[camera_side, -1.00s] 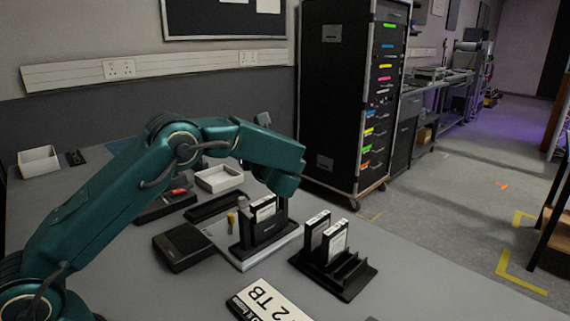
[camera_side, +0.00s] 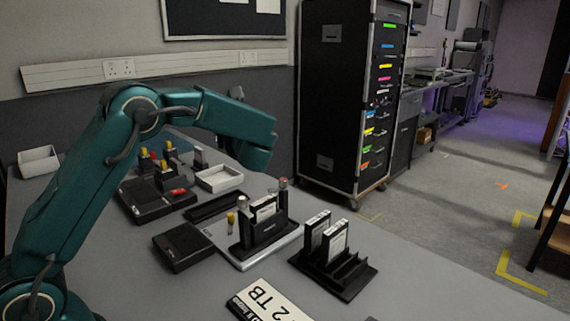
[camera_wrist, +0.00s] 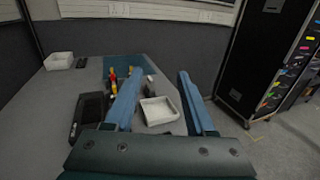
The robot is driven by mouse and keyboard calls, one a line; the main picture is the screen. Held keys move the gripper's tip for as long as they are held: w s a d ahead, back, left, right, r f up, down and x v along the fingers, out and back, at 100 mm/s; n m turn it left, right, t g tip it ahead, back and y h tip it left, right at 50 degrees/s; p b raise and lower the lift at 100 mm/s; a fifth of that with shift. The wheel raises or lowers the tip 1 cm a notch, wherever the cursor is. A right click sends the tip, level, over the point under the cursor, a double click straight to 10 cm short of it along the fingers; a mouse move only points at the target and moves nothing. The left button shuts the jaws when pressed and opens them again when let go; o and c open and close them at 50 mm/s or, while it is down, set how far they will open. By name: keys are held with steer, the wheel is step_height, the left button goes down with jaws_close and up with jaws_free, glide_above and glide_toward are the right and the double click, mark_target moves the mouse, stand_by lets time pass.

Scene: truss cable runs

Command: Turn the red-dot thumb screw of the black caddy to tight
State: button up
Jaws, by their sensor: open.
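The black caddy (camera_side: 268,232) stands on a silver plate in the side view, with a drive (camera_side: 263,208) upright in it. A grey post with a red top (camera_side: 282,184), which looks like the red-dot thumb screw, stands at its back right. A pale-topped post (camera_side: 243,203) stands at its left. How tight the screws are cannot be read. My gripper shows in the wrist view (camera_wrist: 159,73), its two blue fingers spread with nothing held between them. It is raised and clear of the caddy. The caddy is not visible in the wrist view.
A rack with two drives (camera_side: 328,237) stands right of the caddy. A black box (camera_side: 183,246) and a yellow-topped post (camera_side: 231,220) are at left. A white tray (camera_side: 219,178) and a cluster of coloured-top posts (camera_side: 165,165) lie behind.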

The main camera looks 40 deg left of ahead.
steer(key=d+r+m+t+h, duration=0.3)
steer(key=d+m+t+h, duration=0.5)
steer(key=d, duration=0.8)
step_height(320, 180, down, 16)
steer(key=n, duration=0.1)
steer(key=r+x, duration=0.1)
steer(key=x, duration=1)
steer(key=shift+a+r+t+y, duration=0.2)
steer(key=shift+a+t+y, duration=0.15)
steer(key=shift+t+y, duration=0.05)
steer(key=shift+w, duration=0.1)
jaws_close()
